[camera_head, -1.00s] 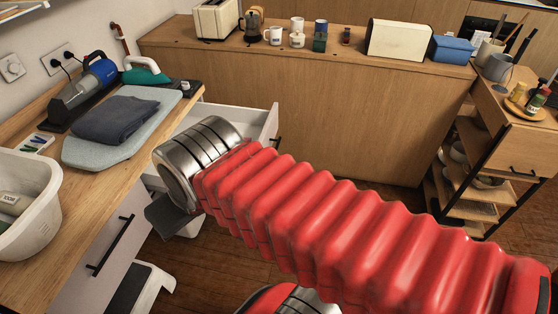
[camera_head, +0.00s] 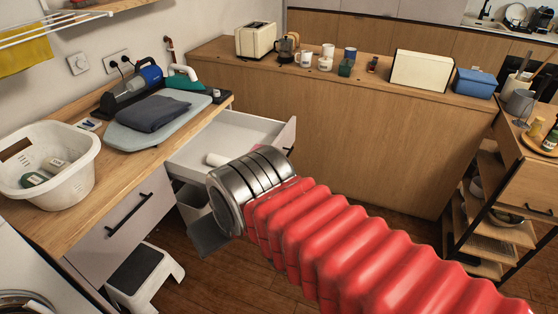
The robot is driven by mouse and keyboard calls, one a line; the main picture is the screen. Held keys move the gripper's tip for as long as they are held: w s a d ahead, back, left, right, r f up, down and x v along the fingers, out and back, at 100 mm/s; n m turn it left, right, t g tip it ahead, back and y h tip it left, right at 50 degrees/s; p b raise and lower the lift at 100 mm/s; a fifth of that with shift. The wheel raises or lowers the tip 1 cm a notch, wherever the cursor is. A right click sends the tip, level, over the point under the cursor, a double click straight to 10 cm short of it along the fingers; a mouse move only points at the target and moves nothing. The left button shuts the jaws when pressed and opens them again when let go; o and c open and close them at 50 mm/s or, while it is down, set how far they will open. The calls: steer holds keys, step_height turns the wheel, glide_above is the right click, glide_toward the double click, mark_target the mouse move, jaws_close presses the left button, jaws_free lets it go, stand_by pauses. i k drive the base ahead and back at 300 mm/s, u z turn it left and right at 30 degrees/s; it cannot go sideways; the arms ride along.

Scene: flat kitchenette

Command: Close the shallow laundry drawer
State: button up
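The shallow laundry drawer (camera_head: 232,128) is pulled out from under the left counter. My arm's metal wrist covers the near part of the drawer in the picture.
A white laundry basket (camera_head: 82,170) and an ironing board (camera_head: 125,138) with folded dark cloth stand on the counter. A white step stool (camera_head: 160,262) is below a closed drawer (camera_head: 122,222). A wooden peninsula (camera_head: 370,140) runs behind; a shelf cart stands right. Some floor is bare.

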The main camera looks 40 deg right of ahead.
mark_target(232, 134)
steer(key=z, duration=1.05)
steer(key=i, duration=1)
steer(key=k, duration=0.5)
steer(key=u, duration=0.55)
